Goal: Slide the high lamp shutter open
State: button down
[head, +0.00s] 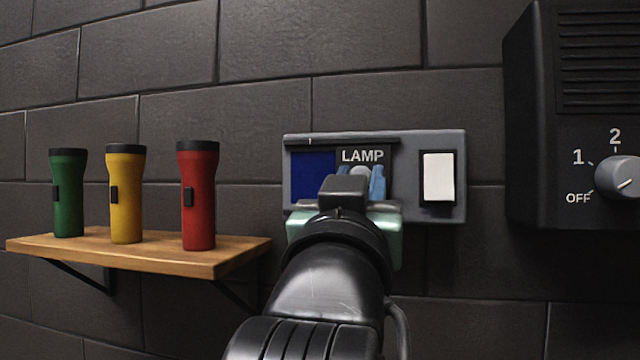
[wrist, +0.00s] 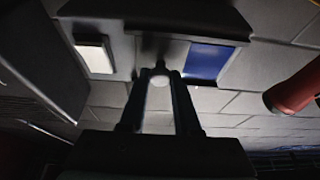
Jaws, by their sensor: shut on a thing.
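The lamp shutter (head: 386,160) is a dark plate marked LAMP, set between rails on a grey wall panel (head: 445,143). It sits right of a bare blue area (head: 312,178) and left of a white button (head: 438,177). My gripper (head: 360,182) is in front of the shutter, its blue fingers shut on the pale round knob (head: 361,172). In the wrist view the knob (wrist: 160,80) shows between the fingers, with the blue area (wrist: 207,61) to the right and the white button (wrist: 95,55) to the left. My wrist hides the panel's lower middle in the head view.
A wooden shelf (head: 150,254) at the left holds a green flashlight (head: 68,195), a yellow one (head: 126,195) and a red one (head: 198,200). A black box (head: 540,130) with a grey dial (head: 618,177) juts out at the right. Dark block wall lies between.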

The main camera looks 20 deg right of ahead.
jog(key=c, duration=0.9)
grip_release()
jog(key=shift+s+d+g, duration=0.1)
jog(key=shift+d+g, duration=0.1)
jog(key=shift+g, duration=0.1)
jog(key=shift+o, duration=1.4)
jog(key=shift+s+d, duration=0.15)
jog(key=shift+d, duration=0.05)
jog(key=b+v, duration=0.4)
jog(key=v, duration=0.9)
jog(key=shift+a, duration=0.15)
jog(key=shift+f, duration=0.15)
jog(key=a+f+n+t+y+b, duration=0.3)
jog(key=a+n+t+y, duration=0.3)
jog(key=a+t+y, duration=0.3)
jog(key=shift+a+n+y+b, duration=0.3)
jog(key=shift+a+y+b, duration=0.25)
jog(key=shift+a+y, duration=1.1)
